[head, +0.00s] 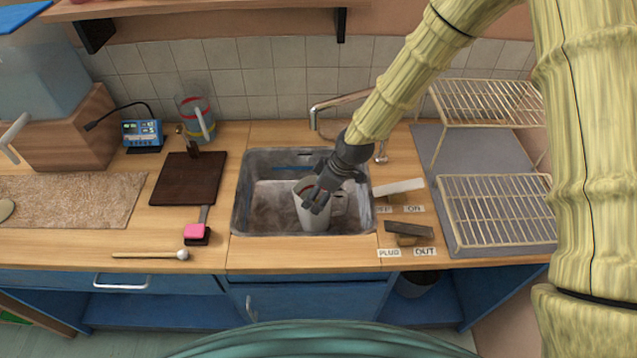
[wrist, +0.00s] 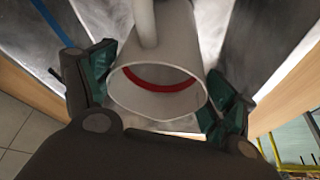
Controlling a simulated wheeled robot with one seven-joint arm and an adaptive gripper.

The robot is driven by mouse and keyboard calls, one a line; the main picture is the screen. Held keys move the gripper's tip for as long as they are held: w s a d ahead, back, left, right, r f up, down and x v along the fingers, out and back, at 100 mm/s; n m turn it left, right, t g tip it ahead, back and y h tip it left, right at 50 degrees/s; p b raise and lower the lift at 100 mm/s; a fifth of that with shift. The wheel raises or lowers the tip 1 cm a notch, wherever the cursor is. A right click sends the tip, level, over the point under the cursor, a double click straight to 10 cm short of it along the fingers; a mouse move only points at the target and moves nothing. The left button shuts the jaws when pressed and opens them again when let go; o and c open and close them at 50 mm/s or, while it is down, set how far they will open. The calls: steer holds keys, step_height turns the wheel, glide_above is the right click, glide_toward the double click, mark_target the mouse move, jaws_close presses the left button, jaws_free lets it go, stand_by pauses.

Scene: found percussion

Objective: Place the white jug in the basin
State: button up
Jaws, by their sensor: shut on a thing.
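The white jug (head: 312,212) is inside the metal basin (head: 241,190), right of its middle, and looks upright. Its handle is on its right side in the head view. My gripper (head: 318,198) reaches down from the upper right and is shut on the jug near its rim. In the wrist view, the jug (wrist: 158,95) lies between the two fingers (wrist: 158,92), its open mouth toward the camera and a red band showing inside. I cannot tell whether the jug's base touches the basin floor.
A faucet (head: 345,97) stands behind the basin. A white lever (head: 400,188) and a dark lever (head: 408,230) sit on the right counter beside labels. A wire dish rack (head: 497,210) is farther right. A dark board (head: 188,178) and pink-headed tool (head: 197,232) lie left.

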steer(key=w+p, duration=0.1)
steer(key=w+f+p, duration=0.1)
steer(key=w, duration=0.1)
steer(key=shift+w+f, duration=0.1)
steer(key=shift+w, duration=0.1)
steer(key=shift+f, duration=0.15)
steer(key=o, duration=1.3)
steer(key=shift+b+v, duration=2)
steer(key=shift+v, duration=4.15)
steer(key=shift+w+a, duration=0.1)
